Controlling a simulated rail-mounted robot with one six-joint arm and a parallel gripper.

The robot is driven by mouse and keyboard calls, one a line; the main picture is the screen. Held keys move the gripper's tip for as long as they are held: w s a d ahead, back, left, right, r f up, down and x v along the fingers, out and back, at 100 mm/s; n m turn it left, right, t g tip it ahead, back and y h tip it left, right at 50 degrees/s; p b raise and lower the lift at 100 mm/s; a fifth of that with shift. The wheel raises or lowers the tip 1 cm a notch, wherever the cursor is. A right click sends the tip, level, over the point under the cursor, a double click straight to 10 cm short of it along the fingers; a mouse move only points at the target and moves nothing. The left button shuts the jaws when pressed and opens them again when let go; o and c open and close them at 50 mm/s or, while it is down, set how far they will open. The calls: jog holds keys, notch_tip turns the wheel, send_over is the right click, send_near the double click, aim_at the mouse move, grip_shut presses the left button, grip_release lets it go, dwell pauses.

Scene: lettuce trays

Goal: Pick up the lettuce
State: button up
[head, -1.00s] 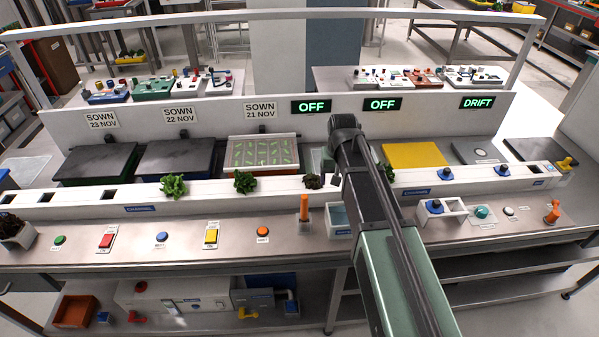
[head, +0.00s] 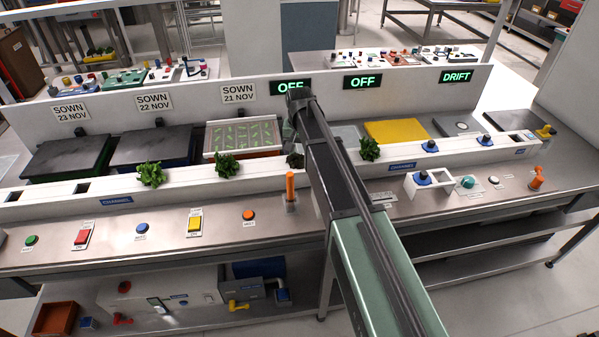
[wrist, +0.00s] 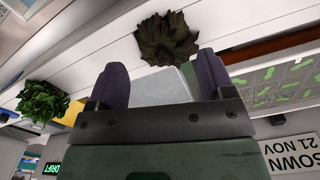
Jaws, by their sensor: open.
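Several lettuces stand in a row in the white channel (head: 330,165). Two green ones (head: 151,174) (head: 227,166) are left of my arm, and a green one (head: 369,148) is right of it. A dark, brownish lettuce (head: 295,160) sits against the left side of my arm, partly hidden. In the wrist view, the dark lettuce (wrist: 166,38) is just beyond my gripper (wrist: 161,72), roughly centred on the gap between its fingers. My gripper is open, with nothing between the fingers. A green lettuce (wrist: 42,101) is at left.
Behind the channel are a seedling tray (head: 210,153), dark-covered bins (head: 150,147) and a yellow panel (head: 397,132). In front are buttons, an orange post (head: 290,188) and a white holder (head: 440,185). A sign panel (head: 230,85) rises behind.

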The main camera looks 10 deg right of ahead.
aim_at(299, 162)
notch_tip(299, 162, down, 4)
jog(key=shift+r+b, duration=0.1)
jog(key=shift+b, duration=1)
jog(key=shift+r, duration=0.25)
jog(key=c, duration=1)
jog(key=shift+r+p, duration=0.1)
jog(key=shift+p, duration=0.25)
